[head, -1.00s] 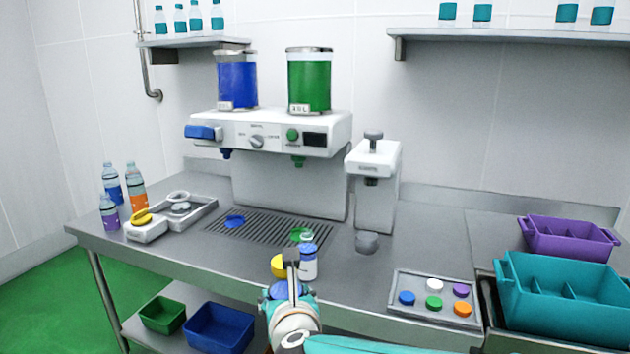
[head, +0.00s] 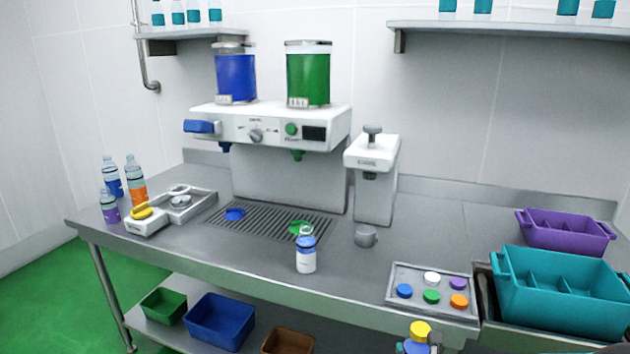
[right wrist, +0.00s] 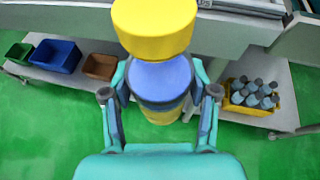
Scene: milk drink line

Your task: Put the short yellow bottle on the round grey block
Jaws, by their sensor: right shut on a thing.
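The short yellow bottle (head: 420,331) has a yellow cap and a blue upper body. It shows at the bottom edge of the head view, its lower part cut off. In the right wrist view the bottle (right wrist: 155,22) stands between my fingers, with yellow below the blue. My right gripper (right wrist: 160,90) is shut on its body; in the head view only bits of the gripper (head: 418,346) show. The round grey block (head: 366,236) sits on the counter in front of the white press, its top bare. The bottle is in front of the counter, apart from the block. My left gripper is not in view.
The white press (head: 372,180) stands close behind the block.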

